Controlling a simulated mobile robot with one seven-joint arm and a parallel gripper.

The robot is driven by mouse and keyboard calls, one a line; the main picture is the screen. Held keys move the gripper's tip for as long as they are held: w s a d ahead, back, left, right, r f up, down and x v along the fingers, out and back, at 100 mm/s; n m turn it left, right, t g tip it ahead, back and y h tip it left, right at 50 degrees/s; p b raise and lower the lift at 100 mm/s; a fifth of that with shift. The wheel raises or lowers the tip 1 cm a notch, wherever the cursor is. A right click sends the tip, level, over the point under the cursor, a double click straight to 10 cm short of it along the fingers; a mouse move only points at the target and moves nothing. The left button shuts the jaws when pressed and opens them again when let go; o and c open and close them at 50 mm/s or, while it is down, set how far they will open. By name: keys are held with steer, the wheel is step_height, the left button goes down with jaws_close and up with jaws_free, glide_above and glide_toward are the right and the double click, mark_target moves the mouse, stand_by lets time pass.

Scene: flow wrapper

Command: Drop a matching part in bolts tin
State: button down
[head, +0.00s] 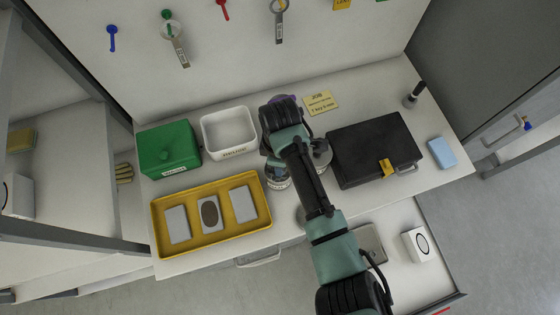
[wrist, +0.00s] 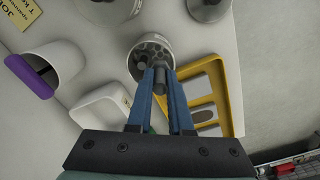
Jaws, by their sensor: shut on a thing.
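In the wrist view, my gripper (wrist: 161,72) is shut on a small dark grey part (wrist: 160,77), which looks like a bolt. The fingertips and the part are over or just at the near rim of a round tin (wrist: 168,43) that holds several grey, round-headed pieces. I cannot tell whether the part touches the tin's contents. In the head view, a labelled tin (head: 278,180) stands partly hidden by my arm, and a second round container (head: 322,153) shows to its right. The labels are too small to read. My fingers are hidden in the head view.
Left of the arm are a green box (head: 168,148), a white bin (head: 228,112) and a yellow tray (head: 227,209) with three flat grey pieces. A black case (head: 374,148), a blue block (head: 441,152) and a note (head: 320,102) are to the right. An open drawer (head: 402,270) juts out in front.

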steer(key=shift+f+b, duration=2.65)
steer(key=shift+f, duration=1.25)
steer(key=c, duration=0.7)
jaws_free()
steer(key=shift+c, duration=0.2)
steer(key=shift+r, duration=0.1)
step_height(320, 180, up, 9)
steer(key=p, duration=0.9)
